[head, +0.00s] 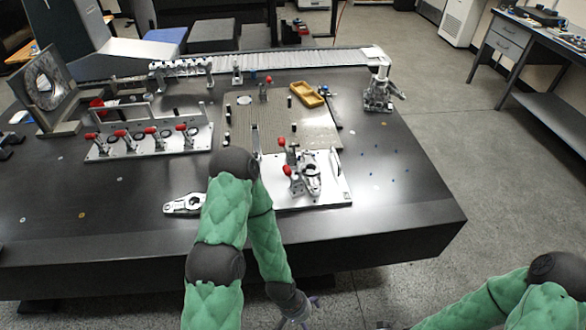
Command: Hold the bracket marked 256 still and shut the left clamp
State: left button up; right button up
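A white fixture plate (328,197) stands near the front of the dark table and carries a grey metal bracket (311,172). Two clamps with red handles stand at its left side, a rear clamp (282,143) and a front clamp (287,171); both handles look raised. Another silver bracket (182,205) lies loose on the table to the left. No number is readable, so I cannot tell which is marked 256. My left gripper (301,317) hangs low in front of the table, mostly cut off, away from the fixture. My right arm enters at bottom right; its gripper is outside the picture.
A plate with several red-handled clamps (150,143) stands at the left. Behind the fixture is a perforated plate (308,128) with small posts and a yellow tray (307,95). A metal stand (380,92) is at back right. The table's right front is mostly clear.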

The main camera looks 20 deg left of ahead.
aim_at(288, 172)
jog(key=l+u, duration=0.25)
jog(key=u, duration=0.3)
jog(key=i+l+u, duration=0.1)
jog(key=u, duration=0.25)
jog(key=i+l+u, duration=0.1)
jog(key=l+u, duration=0.55)
jog(key=i+j, duration=0.05)
jog(key=j, duration=0.05)
